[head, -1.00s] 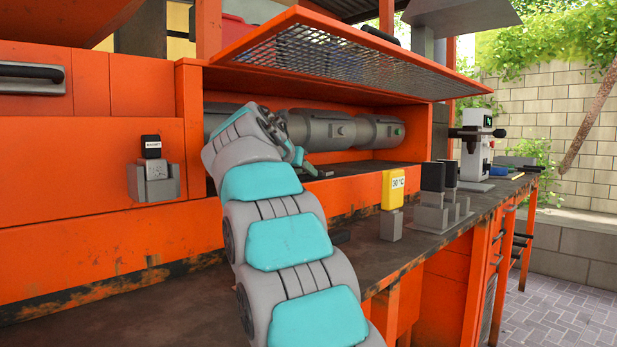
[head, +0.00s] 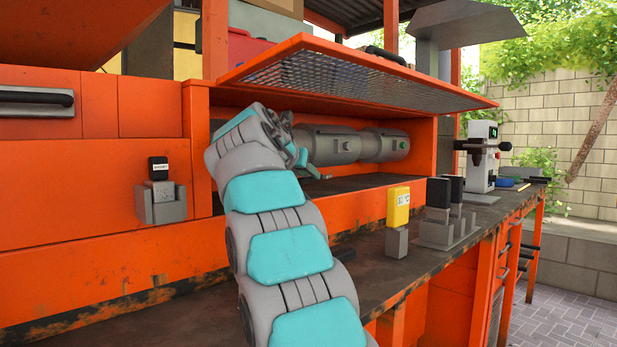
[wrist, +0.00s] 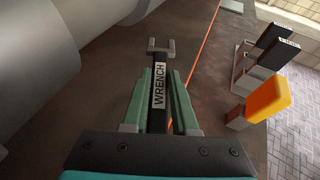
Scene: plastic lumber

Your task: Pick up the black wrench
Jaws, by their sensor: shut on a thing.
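The black wrench (wrist: 159,88) shows in the wrist view with a white WRENCH label and a grey open-ended head pointing away from me. My gripper (wrist: 160,96) is shut on it, with one green finger on each side of its handle. In the head view my gripper (head: 300,158) is inside the open orange compartment, in front of the grey cylinders. There the wrench is mostly hidden by my gripper and arm. The gap between the wrench and the surface below is hard to judge.
Large grey cylinders (head: 335,146) lie close behind my gripper. A raised mesh flap (head: 350,75) hangs over it.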

